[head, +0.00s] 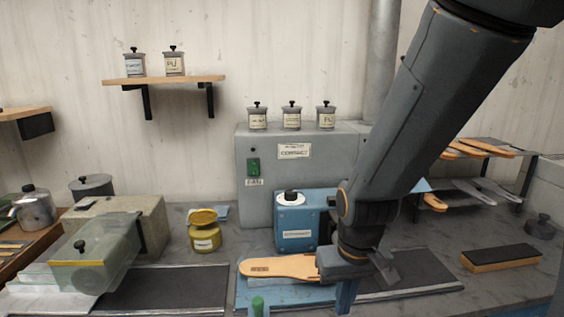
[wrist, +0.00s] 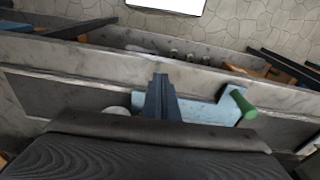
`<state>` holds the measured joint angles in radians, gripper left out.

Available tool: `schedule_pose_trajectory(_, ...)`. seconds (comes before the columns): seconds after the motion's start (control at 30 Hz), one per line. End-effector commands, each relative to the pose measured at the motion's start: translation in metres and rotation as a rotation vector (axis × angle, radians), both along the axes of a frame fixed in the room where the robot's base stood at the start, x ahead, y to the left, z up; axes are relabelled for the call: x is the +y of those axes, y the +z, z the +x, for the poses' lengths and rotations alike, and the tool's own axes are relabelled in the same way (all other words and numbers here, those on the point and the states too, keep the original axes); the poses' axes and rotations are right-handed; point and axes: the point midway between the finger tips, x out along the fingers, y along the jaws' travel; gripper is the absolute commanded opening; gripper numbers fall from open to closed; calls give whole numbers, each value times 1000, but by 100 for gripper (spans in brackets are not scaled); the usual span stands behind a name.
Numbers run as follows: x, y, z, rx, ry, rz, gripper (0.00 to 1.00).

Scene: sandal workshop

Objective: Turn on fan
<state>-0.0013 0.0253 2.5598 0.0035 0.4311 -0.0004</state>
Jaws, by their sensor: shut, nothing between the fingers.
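The fan switch (head: 254,167) is a small green rocker on the left front of a large grey metal box (head: 345,150), above a small label that appears to read FAN. It stands clear in the head view. My gripper (wrist: 160,80) shows in the wrist view with its dark fingers together and empty. They are over or in front of a light blue metal part (wrist: 198,106). The switch is not visible in the wrist view.
A tan sandal sole (head: 280,267) lies beside my gripper, with a green handle (head: 257,305) in front. A blue box with a knob (head: 297,225) and a yellow jar (head: 205,236) stand below the switch. Several small jars stand on the grey box.

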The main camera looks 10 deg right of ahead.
Motion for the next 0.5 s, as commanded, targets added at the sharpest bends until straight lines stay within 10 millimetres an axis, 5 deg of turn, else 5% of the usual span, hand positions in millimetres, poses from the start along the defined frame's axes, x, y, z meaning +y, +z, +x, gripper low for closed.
schedule_pose_trajectory(0.5,2,4,8,-12,30,1,0)
